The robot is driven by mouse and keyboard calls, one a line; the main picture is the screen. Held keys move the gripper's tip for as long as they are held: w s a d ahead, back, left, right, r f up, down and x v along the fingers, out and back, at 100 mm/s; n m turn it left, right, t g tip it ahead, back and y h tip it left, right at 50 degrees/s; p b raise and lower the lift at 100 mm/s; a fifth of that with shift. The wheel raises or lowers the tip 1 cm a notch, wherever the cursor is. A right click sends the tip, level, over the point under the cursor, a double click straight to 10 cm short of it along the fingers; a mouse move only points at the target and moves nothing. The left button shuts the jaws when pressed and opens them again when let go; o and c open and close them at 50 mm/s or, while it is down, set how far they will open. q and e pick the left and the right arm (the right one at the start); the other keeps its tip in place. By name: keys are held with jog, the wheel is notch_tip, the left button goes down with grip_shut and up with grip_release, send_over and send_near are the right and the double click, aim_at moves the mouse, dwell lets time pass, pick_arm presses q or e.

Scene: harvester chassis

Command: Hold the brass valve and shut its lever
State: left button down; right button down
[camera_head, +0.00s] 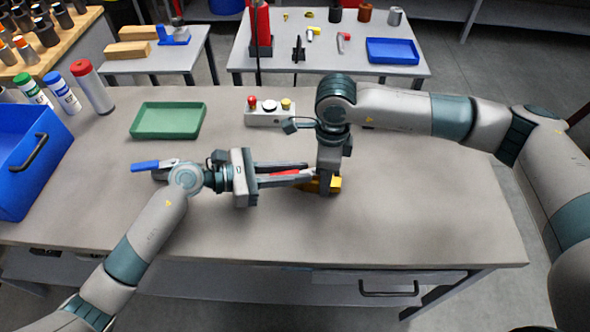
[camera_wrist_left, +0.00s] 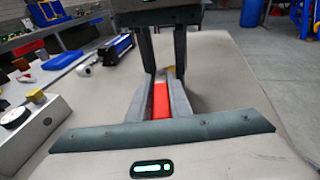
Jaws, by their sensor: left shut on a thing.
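The brass valve (camera_head: 336,184) is on the workbench near its middle, with its red lever (camera_head: 285,172) pointing left. My left gripper (camera_head: 308,176) comes in from the left, shut on the red lever; the lever also shows between its fingers in the left wrist view (camera_wrist_left: 160,100). My right gripper (camera_head: 328,188) points straight down over the valve and hides part of it. In the left wrist view its two fingers (camera_wrist_left: 164,68) stand apart on either side of the valve; I cannot tell whether they press on it.
A control box with buttons (camera_head: 268,118) stands behind the grippers. A green tray (camera_head: 168,133) is at the back left, and a blue-handled piece (camera_head: 146,167) lies beside my left wrist. A blue bin (camera_head: 22,185) is at the left edge. The bench's front right is clear.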

pick_arm(q)
jog(key=shift+s+a+n+t+y, duration=0.15)
jog(key=shift+n+t+y, duration=0.15)
jog(key=shift+n+t, duration=0.4)
pick_arm(e)
jog(key=shift+s+a, duration=0.1)
jog(key=shift+s, duration=0.15)
pick_arm(q)
jog(key=shift+t, duration=0.5)
jog(key=shift+n, duration=0.3)
jog(key=shift+s+d+n+t+y, duration=0.2)
jog(key=shift+s+n+t+y, duration=0.25)
jog(key=shift+t, duration=0.45)
jog(key=shift+n+t+y, duration=0.35)
jog(key=shift+n+t, duration=0.25)
jog(key=shift+n, duration=0.05)
pick_arm(e)
jog(key=shift+s, duration=0.1)
